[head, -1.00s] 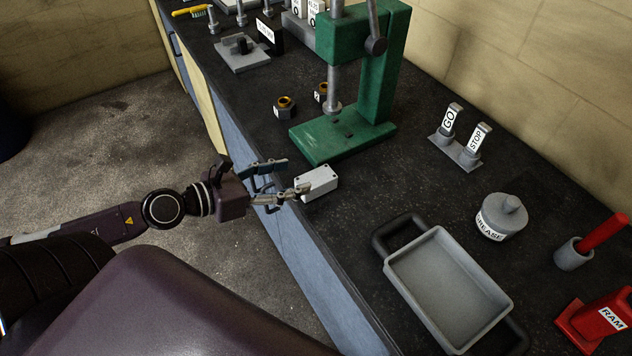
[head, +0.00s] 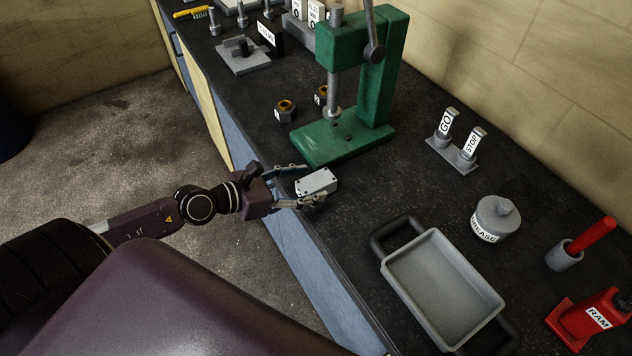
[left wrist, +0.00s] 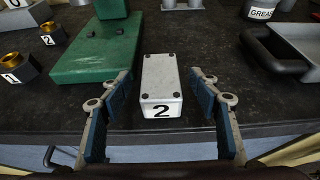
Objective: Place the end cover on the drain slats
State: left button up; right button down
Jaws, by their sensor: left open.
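A light grey rectangular block (head: 317,181) with dark screws at its corners lies on the dark bench near its front edge. It also shows in the left wrist view (left wrist: 161,82), with a "2" label on its near face; it may be the end cover, but nothing written on it says so. My left gripper (head: 311,186) is open, with one finger on each side of the block. In the left wrist view, gaps show between the block and both blue-padded fingers (left wrist: 161,96). I cannot pick out the drain slats for certain. My right gripper is not in view.
A green press (head: 343,140) stands just behind the block. A grey tray (head: 388,268) with dark handles lies to the right, empty. Bare bench lies between press and tray.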

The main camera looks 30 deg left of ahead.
aim_at(311, 183)
pick_arm(q)
jog(key=shift+p+x, duration=0.3)
jog(key=shift+x, duration=1.2)
jog(key=shift+c, duration=0.3)
grip_shut()
jog(key=shift+r, duration=0.15)
